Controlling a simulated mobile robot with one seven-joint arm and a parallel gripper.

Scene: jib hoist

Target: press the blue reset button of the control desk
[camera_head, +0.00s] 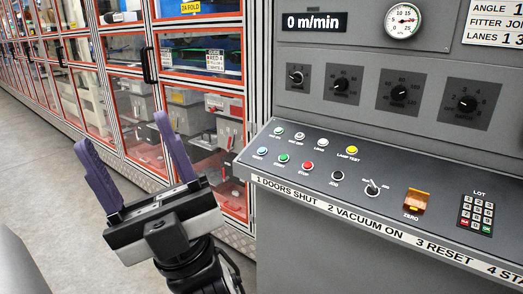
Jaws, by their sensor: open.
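The blue button (262,151) is at the left end of the front row on the sloped top of the control desk (400,220). It is small, round and uncovered; its label is too small to read. A green button (284,158) and a red button (308,166) sit to its right in the same row. My gripper (123,130) is left of the desk in the picture, with its two purple fingers spread apart and nothing between them. It is clear of the blue button and touches nothing that I can see.
A yellow button (352,150), a black button (337,175), a toggle switch (372,187), an orange ZERO cover (417,200) and a keypad (476,213) share the desk top. Dials and a gauge (403,20) are on the panel behind. Red-framed cabinets (205,50) stand at the left.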

